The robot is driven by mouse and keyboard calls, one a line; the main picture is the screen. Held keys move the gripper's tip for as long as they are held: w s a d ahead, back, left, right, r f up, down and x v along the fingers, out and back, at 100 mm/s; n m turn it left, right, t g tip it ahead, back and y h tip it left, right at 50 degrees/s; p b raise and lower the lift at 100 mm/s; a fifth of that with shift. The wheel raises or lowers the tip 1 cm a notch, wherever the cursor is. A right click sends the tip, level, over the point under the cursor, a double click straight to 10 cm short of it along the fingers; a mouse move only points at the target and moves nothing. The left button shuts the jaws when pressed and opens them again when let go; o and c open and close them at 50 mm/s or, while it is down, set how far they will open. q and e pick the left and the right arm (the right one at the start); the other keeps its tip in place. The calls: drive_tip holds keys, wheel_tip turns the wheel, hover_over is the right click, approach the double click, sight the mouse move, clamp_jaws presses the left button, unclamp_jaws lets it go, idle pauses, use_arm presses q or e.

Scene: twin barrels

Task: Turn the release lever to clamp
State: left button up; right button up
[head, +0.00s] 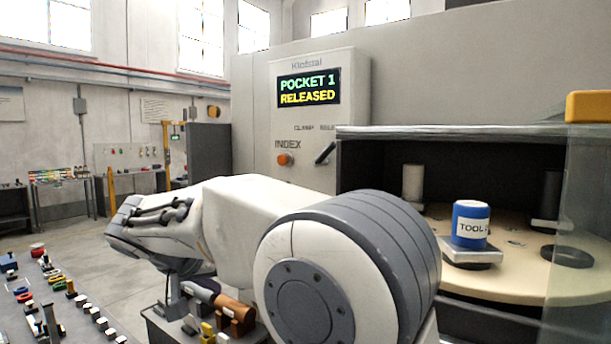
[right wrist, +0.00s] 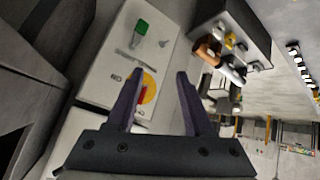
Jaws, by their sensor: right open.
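The release lever (head: 325,153) is a short dark handle on the front of the light grey control panel (head: 354,83). It tilts up to the right, toward the partly readable "RELE" label; the "CLAMP" label is to its left. The display (head: 309,87) reads "POCKET 1 RELEASED". My right arm crosses the foreground below the panel. My right gripper (head: 150,218) is at its left end, low and left of the lever and apart from it. In the right wrist view the gripper (right wrist: 158,85) is open, with nothing between its fingers. My left gripper is out of view.
An orange INDEX knob (head: 284,160) is left of the lever. A round table (head: 525,268) at right carries a blue tool cup (head: 470,224). Tools lie on a bench at lower left. The right wrist view shows a white surface (right wrist: 104,75) with a red-and-yellow disc.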

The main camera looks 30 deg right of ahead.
drive_tip(key=w+d+r+m+h, duration=0.55)
drive_tip(key=d+r+m, duration=0.25)
drive_tip(key=d+r, duration=0.3)
drive_tip(key=m+g+h+p, duration=0.1)
drive_tip(key=m+g+h, duration=0.3)
drive_tip(key=m, duration=0.6)
approach(325, 150)
drive_tip(key=f+t, duration=0.1)
drive_tip(key=f, duration=0.1)
drive_tip(key=shift+h, duration=0.45)
drive_tip(key=d+p, duration=0.1)
drive_tip(key=d, duration=0.2)
drive_tip(key=d+p, duration=0.2)
drive_tip(key=d, duration=0.1)
drive_tip(key=d+r+p, duration=0.1)
drive_tip(key=d+p, duration=0.1)
drive_tip(key=d, duration=0.2)
drive_tip(key=shift+w, duration=0.35)
drive_tip(key=shift+d+f+p, duration=0.1)
drive_tip(key=shift+d+p, duration=0.2)
drive_tip(key=shift+d, duration=0.1)
drive_tip(key=shift+c, duration=0.4)
clamp_jaws()
drive_tip(key=shift+w, duration=0.1)
